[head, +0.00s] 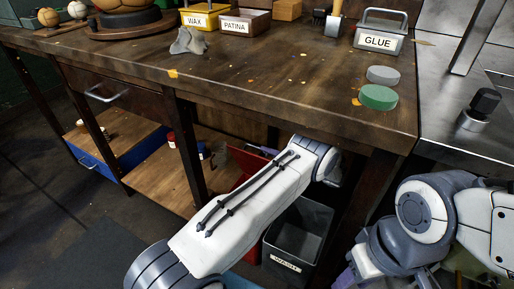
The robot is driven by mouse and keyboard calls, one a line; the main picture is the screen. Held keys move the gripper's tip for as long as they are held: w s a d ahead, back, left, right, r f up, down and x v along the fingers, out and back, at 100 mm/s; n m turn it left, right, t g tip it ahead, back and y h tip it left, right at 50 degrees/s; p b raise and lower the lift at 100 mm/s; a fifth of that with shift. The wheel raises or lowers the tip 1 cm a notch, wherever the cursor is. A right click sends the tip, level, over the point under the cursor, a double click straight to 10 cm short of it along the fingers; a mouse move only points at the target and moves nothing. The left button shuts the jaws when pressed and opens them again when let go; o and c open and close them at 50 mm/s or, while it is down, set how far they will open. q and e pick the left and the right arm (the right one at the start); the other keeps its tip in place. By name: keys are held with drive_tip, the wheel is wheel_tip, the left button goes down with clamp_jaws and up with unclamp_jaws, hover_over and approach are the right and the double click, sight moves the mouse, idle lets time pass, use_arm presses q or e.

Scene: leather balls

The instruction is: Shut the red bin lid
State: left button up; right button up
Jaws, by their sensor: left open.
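A red panel (243,163), which looks like the raised lid of the red bin, shows below the bench beside my left arm. More red, likely the bin's body (250,247), shows lower down between my arm and a grey bin; my arm hides most of it. My left arm reaches in from the bottom under the bench edge. My left gripper (264,150) is mostly hidden behind the forearm; only a small purple part shows near the red panel, and it is open. My right arm is folded at the right, with a purple part of its gripper (346,277) at the bottom edge.
A grey bin labelled WASH (318,217) stands right of the red one. The wooden bench (215,80) overhangs both. Its legs and low shelf (150,175) flank the space. On top are a GLUE box (378,41), a green disc (378,97) and a grey disc (383,75).

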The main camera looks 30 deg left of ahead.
sight(249, 145)
use_arm(q)
drive_tip(key=a, duration=0.5)
drive_tip(key=shift+w+b, duration=0.1)
drive_tip(key=shift+b, duration=0.2)
clamp_jaws()
drive_tip(key=shift+f, duration=0.1)
idle(1.0)
